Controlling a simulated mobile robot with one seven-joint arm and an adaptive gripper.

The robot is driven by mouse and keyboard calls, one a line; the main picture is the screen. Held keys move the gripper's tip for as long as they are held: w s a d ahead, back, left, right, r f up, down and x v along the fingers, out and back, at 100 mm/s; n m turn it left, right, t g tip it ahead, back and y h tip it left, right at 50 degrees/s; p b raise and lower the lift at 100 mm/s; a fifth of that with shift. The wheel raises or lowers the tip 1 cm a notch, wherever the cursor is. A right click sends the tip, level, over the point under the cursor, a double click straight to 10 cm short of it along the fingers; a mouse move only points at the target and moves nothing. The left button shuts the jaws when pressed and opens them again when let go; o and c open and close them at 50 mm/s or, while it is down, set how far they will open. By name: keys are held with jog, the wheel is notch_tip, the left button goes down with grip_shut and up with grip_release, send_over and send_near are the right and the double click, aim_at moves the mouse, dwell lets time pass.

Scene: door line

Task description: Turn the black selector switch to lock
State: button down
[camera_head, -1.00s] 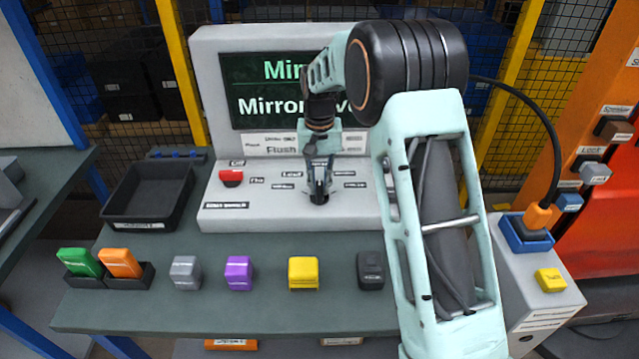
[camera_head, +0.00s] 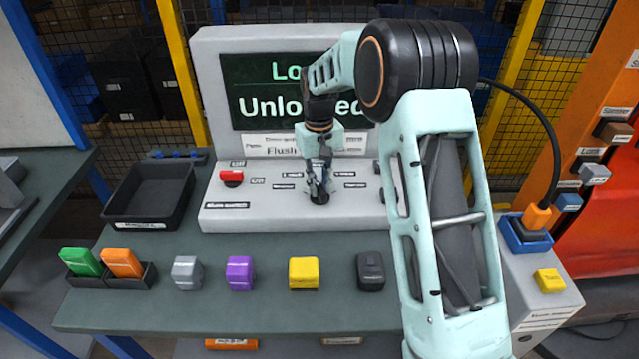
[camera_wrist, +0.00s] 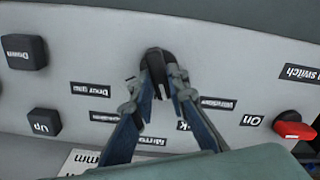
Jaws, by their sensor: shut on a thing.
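The black selector switch (camera_wrist: 157,58) sits on the sloped grey face of the console (camera_head: 240,215). In the wrist view its dark top shows between the fingertips of my gripper (camera_wrist: 162,82). My gripper is shut on it; in the head view, my gripper (camera_head: 319,192) hides most of the switch. Labels surround the switch, partly covered by the fingers, so its pointed position is hard to read. The console's screen (camera_head: 262,90) shows green text beginning "Lo" above a white word reading "Unlo…ed", both partly hidden by my arm.
A red switch (camera_head: 232,178) is at the panel's left, by an "On" label. Black "Up" (camera_wrist: 44,122) and "Down" (camera_wrist: 18,52) buttons show in the wrist view. A black tray (camera_head: 150,205) and several coloured blocks, including a yellow one (camera_head: 303,273), are on the table.

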aim_at(319, 187)
jog(key=shift+n, duration=0.6)
jog(key=c, duration=1.9)
grip_release()
jog(key=shift+r, duration=0.1)
notch_tip(319, 187, up, 12)
jog(key=shift+f, duration=0.1)
